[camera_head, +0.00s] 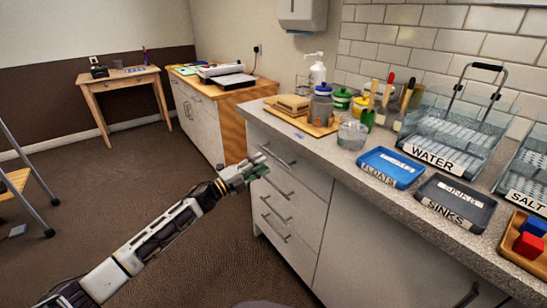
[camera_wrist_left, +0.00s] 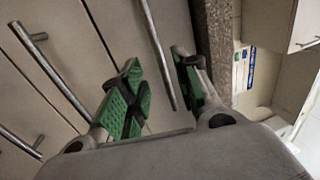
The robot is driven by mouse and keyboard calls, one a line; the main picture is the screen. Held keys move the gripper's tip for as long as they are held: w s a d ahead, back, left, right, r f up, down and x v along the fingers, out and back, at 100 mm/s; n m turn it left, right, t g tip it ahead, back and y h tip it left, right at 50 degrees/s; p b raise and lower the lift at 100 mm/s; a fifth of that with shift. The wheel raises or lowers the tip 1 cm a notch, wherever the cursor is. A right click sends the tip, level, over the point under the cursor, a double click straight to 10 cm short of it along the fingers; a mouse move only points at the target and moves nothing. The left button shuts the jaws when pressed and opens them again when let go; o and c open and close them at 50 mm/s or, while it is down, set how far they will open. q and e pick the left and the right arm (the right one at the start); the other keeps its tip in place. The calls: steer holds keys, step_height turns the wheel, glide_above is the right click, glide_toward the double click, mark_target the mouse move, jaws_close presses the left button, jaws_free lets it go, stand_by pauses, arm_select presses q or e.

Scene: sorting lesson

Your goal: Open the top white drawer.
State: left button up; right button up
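The top white drawer (camera_head: 300,166) is shut, directly under the counter's edge. Its grey bar handle (camera_head: 279,155) shows just beyond my left gripper (camera_head: 262,164). In the left wrist view, my left gripper (camera_wrist_left: 157,62) is open, with green pads apart. The top handle (camera_wrist_left: 155,45) runs through the gap seen between the fingers. I cannot tell whether the bar lies between the pads or still in front of them. No contact is clear. My right gripper is not in view.
Lower drawers with bar handles (camera_head: 275,211) are shut below. The counter (camera_head: 340,165) overhangs the drawers and carries a blue tray (camera_head: 391,167), a dark tray (camera_head: 455,202) and clear bins (camera_head: 455,130). Brown floor (camera_head: 130,200) lies open to the left.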

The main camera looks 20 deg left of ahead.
mark_target(273, 154)
arm_select(q)
steer(key=shift+b+x, duration=0.55)
steer(key=shift+x, duration=2.75)
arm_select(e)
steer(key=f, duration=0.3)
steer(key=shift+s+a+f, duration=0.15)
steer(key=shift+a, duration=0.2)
arm_select(q)
steer(key=shift+c, duration=0.6)
jaws_close()
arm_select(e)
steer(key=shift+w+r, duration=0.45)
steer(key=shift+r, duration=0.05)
